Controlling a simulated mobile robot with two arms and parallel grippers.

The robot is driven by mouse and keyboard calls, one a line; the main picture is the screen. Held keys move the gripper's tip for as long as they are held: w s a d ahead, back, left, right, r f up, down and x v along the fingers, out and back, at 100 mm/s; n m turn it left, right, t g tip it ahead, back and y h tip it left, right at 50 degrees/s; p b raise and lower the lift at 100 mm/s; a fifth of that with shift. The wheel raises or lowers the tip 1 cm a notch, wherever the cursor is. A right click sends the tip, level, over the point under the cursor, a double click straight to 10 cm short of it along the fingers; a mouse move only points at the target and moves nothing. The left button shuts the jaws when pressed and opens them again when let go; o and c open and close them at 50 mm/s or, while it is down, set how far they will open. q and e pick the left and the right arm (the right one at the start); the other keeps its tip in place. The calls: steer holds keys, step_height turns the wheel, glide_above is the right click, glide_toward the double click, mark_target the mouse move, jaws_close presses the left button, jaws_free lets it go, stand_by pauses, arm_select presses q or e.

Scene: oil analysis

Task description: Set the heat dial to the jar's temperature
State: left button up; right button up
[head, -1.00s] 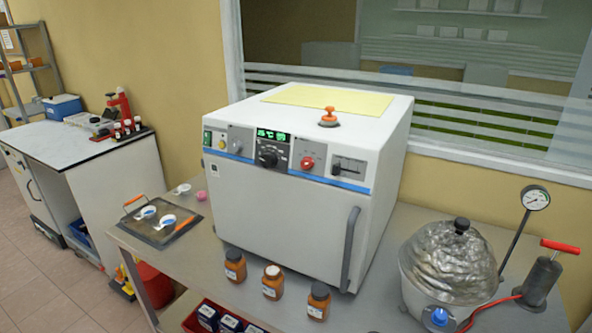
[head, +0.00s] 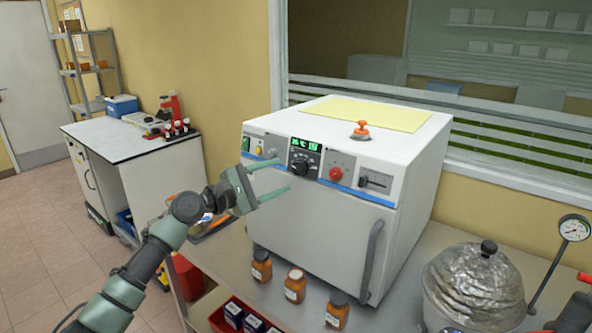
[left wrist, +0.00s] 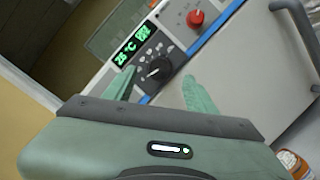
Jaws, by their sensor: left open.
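The white oven-like machine (head: 335,215) carries a black round dial (head: 301,164) on its front panel, under a green lit display (head: 305,145). The dial (left wrist: 155,70) has a white pointer mark in the left wrist view, and the display (left wrist: 133,47) there seems to read about 25 °C. My left gripper (head: 284,176) is open and empty, its fingers aimed at the panel. In the left wrist view the fingertips (left wrist: 158,80) lie on either side of the dial; contact cannot be told. Several brown jars, one of them the middle jar (head: 295,287), stand before the machine; their labels are unreadable.
A red knob (head: 336,173) and a slider (head: 375,180) sit right of the dial. An orange-knobbed item (head: 361,131) and a yellow sheet (head: 370,114) lie on top. A foil-covered pot (head: 470,290) with a gauge (head: 574,228) stands at right.

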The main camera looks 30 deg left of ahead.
mark_target(297, 169)
arm_select(q)
steer(key=p+x, duration=0.1)
steer(key=x, duration=0.4)
steer(key=shift+w+p, duration=0.25)
steer(key=shift+p, duration=0.05)
steer(key=shift+w+d+f, duration=0.1)
steer(key=shift+w+d, duration=0.15)
steer(key=shift+w, duration=0.25)
jaws_close()
